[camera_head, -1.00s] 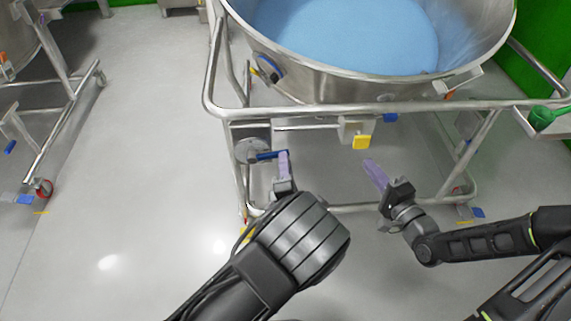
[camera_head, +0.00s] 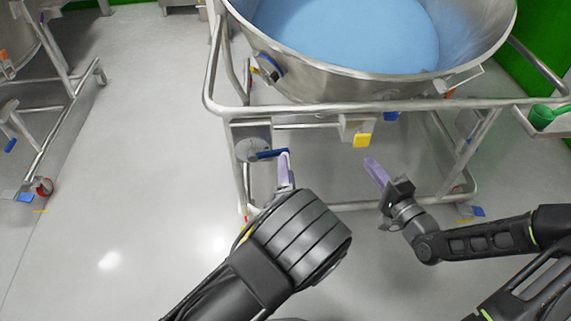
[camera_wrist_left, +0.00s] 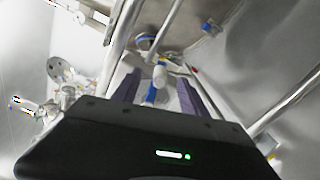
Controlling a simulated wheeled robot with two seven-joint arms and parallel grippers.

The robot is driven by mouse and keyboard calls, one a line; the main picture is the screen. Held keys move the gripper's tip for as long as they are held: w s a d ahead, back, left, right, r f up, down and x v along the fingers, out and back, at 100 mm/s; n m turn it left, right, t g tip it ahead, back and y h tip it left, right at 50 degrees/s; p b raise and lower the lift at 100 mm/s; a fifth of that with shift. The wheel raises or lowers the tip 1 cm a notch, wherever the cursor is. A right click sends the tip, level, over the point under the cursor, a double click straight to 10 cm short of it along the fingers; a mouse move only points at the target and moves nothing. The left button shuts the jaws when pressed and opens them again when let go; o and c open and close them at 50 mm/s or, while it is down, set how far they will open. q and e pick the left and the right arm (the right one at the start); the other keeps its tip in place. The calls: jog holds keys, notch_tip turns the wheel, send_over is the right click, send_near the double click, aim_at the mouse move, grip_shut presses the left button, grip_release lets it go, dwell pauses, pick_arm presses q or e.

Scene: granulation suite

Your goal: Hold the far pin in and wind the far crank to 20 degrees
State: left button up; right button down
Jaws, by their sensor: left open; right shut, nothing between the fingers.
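A crank with a grey round disc (camera_head: 251,150) and a blue handle (camera_head: 270,154) sits at the left of the bowl cart's frame. A yellow knob (camera_head: 361,140), perhaps the pin, hangs from a pale block (camera_head: 354,125) to its right. I cannot tell whether these are the far ones. My left gripper (camera_head: 285,156), with pale purple fingers, is open at the end of the blue handle. In the left wrist view the blue handle (camera_wrist_left: 151,95) appears between the spread fingers; contact is unclear. My right gripper (camera_head: 370,162) is shut and empty, below and apart from the yellow knob.
The steel bowl (camera_head: 300,82) of blue material stands above the cart rail (camera_head: 320,110). A green scoop (camera_head: 543,114) lies on a side shelf at right. Another wheeled frame (camera_head: 58,125) stands at left. Floor between is clear.

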pick_arm(q)
jog(key=s, duration=0.6)
jog(key=shift+s, duration=0.4)
